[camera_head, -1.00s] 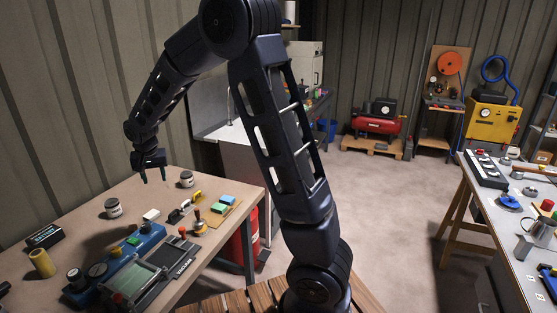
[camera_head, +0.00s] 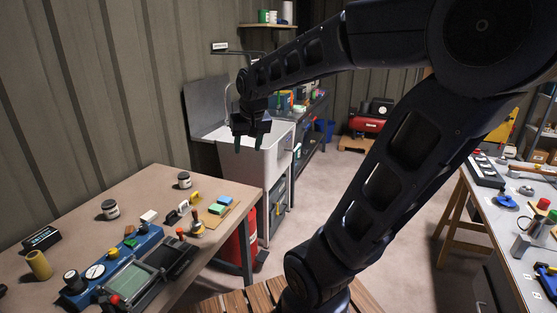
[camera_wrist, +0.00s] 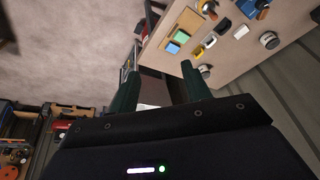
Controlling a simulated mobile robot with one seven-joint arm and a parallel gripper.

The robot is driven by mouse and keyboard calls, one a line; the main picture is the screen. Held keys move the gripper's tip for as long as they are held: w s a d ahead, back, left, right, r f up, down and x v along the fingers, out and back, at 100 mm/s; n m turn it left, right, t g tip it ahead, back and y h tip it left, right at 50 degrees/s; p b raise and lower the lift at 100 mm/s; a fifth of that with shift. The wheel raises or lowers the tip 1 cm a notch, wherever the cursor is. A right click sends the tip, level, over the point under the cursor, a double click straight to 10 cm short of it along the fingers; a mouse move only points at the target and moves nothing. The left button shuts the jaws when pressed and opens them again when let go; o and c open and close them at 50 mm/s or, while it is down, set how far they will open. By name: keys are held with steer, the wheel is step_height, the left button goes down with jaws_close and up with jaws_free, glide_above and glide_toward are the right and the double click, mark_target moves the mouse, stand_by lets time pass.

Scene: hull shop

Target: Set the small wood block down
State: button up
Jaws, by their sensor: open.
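My gripper (camera_head: 248,143) is open and empty, its two green-tipped fingers pointing down in front of the white sink in the head view. In the wrist view the open jaws (camera_wrist: 160,72) have nothing between them. A small brown piece (camera_head: 129,230) that looks like the small wood block lies on the left workbench (camera_head: 70,215), behind the blue machine and near a white block (camera_head: 149,217). It is too small to be sure of. My gripper is well apart from it, up and to the right.
The white sink (camera_head: 270,165) is behind the bench. A second table (camera_head: 505,225) stands right; open floor lies between.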

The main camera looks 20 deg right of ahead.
steer(key=s+d+f, duration=0.1)
steer(key=s+d, duration=0.4)
steer(key=s, duration=0.6)
steer(key=shift+d+t+h, duration=0.2)
steer(key=shift+t+h, duration=0.1)
